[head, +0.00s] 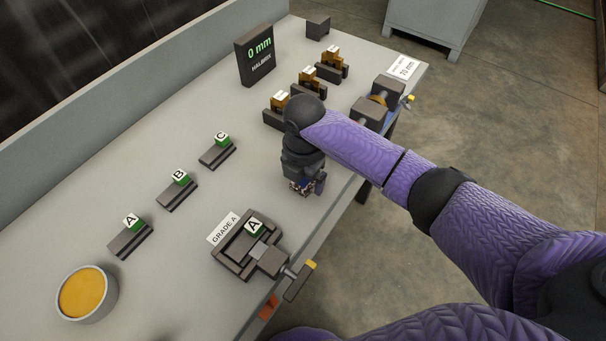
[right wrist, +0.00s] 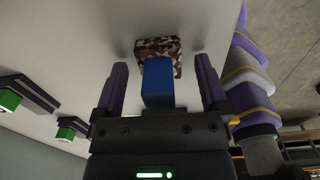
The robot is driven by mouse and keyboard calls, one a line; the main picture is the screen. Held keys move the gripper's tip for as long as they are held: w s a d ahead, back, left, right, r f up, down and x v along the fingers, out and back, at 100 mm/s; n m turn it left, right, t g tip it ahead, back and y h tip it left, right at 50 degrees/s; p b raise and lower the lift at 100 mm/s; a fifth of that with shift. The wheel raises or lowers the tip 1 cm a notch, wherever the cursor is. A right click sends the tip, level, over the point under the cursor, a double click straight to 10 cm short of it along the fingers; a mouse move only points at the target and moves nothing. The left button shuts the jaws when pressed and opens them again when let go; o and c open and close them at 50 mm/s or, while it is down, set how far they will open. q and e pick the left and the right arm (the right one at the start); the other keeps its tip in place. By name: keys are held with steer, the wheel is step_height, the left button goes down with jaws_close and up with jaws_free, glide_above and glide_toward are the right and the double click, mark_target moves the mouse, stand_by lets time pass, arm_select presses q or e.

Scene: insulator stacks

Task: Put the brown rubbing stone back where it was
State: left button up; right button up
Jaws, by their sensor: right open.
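A brown speckled block with a blue upper part (right wrist: 158,84), which looks like the rubbing stone, stands on the bench. In the head view its speckled base (head: 300,187) shows just below my right gripper (head: 306,180). In the right wrist view my right gripper (right wrist: 163,80) is open, its fingers on either side of the blue part with a gap at each side. The stone is not gripped. Much of it is hidden by the gripper in the head view. My left gripper is not in view.
Green blocks A, B and C sit on dark holders (head: 178,193) at left. A "GRADE A" vise (head: 222,262) holds a block A. Orange blocks on holders (head: 334,69), a "0 mm" display (head: 256,55) and another vise (head: 387,93) stand behind. A bowl (head: 87,294) is front left.

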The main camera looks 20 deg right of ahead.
step_height(320, 180, up, 12)
steer(key=p, duration=0.5)
steer(key=shift+f, duration=0.1)
steer(key=shift+r, duration=0.25)
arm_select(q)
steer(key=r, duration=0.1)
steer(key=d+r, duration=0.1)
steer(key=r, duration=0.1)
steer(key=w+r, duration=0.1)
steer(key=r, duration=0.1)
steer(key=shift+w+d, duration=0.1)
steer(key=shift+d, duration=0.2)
arm_select(e)
steer(key=shift+s+f, duration=0.1)
steer(key=shift+f, duration=0.05)
